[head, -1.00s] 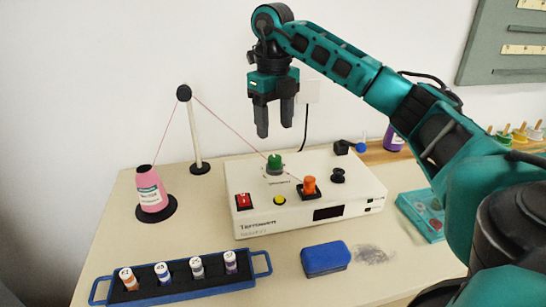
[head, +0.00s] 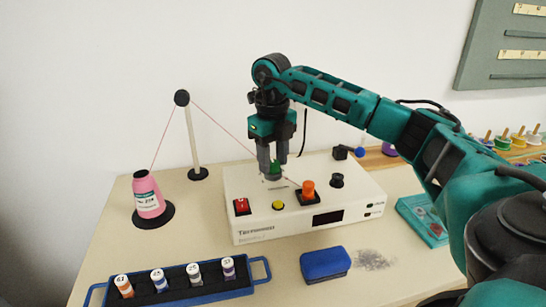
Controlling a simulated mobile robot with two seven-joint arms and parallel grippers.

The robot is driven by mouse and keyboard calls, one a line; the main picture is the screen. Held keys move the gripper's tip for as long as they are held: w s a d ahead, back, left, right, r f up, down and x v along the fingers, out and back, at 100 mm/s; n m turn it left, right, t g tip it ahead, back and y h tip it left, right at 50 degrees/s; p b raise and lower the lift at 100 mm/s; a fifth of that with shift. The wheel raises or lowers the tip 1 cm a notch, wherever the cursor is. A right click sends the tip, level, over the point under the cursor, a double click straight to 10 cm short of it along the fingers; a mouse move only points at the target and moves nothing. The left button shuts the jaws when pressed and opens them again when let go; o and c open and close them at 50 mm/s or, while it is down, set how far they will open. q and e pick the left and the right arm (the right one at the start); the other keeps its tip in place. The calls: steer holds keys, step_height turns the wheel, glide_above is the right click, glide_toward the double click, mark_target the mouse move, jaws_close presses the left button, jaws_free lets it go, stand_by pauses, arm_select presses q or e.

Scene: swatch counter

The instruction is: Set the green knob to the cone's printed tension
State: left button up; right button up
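The green knob (head: 275,168) is on top of the white tension machine (head: 243,216), towards its back. My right gripper (head: 272,174) points down at it, with one finger on each side of the knob and a narrow gap between them. I cannot tell whether the fingers touch the knob. The pink thread cone (head: 146,185) stands on a black round base at the left. My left gripper is not in view.
A thread runs from the cone over a post (head: 194,140) to the machine. An orange knob (head: 308,190), a red switch (head: 241,206) and a yellow button (head: 278,206) sit close by. A blue rack (head: 262,271) of vials and a blue box (head: 325,264) lie in front.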

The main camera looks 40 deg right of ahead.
steer(key=c, duration=0.7)
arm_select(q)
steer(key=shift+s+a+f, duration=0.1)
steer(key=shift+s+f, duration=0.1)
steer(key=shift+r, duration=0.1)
arm_select(e)
steer(key=shift+r+m+p, duration=0.2)
steer(key=shift+m+p, duration=0.95)
steer(key=shift+m, duration=0.05)
steer(key=m+p, duration=0.1)
steer(key=m, duration=0.1)
steer(key=shift+m+p, duration=0.4)
steer(key=m+p, duration=0.2)
steer(key=m, duration=0.2)
arm_select(q)
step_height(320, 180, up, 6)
steer(key=p, duration=0.1)
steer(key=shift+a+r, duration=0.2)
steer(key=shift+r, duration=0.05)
arm_select(e)
steer(key=shift+f+m, duration=0.1)
steer(key=shift+m, duration=1.1)
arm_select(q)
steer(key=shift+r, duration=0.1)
